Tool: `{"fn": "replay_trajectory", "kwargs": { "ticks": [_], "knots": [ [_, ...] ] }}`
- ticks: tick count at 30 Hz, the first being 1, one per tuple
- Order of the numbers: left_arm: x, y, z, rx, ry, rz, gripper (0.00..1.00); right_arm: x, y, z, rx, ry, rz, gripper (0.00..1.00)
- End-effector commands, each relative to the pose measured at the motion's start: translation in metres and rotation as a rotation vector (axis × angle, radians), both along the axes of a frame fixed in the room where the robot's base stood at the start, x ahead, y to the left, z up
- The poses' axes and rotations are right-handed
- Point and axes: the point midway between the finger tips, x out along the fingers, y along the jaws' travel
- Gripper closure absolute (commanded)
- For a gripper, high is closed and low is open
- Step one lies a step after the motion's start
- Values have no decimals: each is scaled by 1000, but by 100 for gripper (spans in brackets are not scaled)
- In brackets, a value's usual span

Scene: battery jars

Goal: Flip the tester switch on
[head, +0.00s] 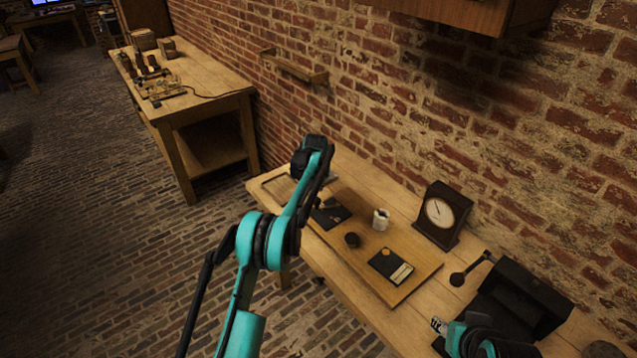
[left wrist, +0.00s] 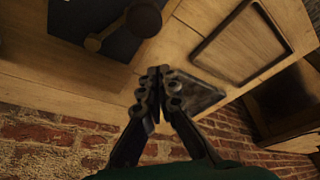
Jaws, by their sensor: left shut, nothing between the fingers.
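A dark panel (head: 331,213) with a lever lies on the wooden board. It looks like the tester switch, but its on or off position cannot be told. In the left wrist view the dark panel (left wrist: 82,18) shows at the top, with a brown lever (left wrist: 105,32) ending in a round dark knob (left wrist: 143,18). My left gripper (head: 325,184) is above the panel's far edge. In the left wrist view its fingertips (left wrist: 158,80) are together and empty, just below the knob in the picture. Contact cannot be told. My right gripper (head: 440,326) is partly visible at the bottom right; its fingers are unclear.
A dial clock (head: 441,214) and a black device (head: 515,295) stand to the right. A shallow tray (left wrist: 205,53) lies beside the panel.

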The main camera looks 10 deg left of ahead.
Motion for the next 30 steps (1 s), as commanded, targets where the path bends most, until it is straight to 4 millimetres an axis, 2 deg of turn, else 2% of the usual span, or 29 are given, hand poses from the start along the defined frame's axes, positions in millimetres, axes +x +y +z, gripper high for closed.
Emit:
{"fn": "replay_trajectory", "kwargs": {
  "ticks": [6, 12, 30],
  "knots": [
    [-22, -3, 0, 0, 0, 0, 100, 0, 0, -7, 0, 0, 0, 59],
    [-34, -4, 0, 0, 0, 0, 100, 0, 0, -10, 0, 0, 0, 59],
    [-38, -5, 0, 0, 0, 23, 100, 0, 0, -9, 0, 0, 0, 59]
  ]
}}
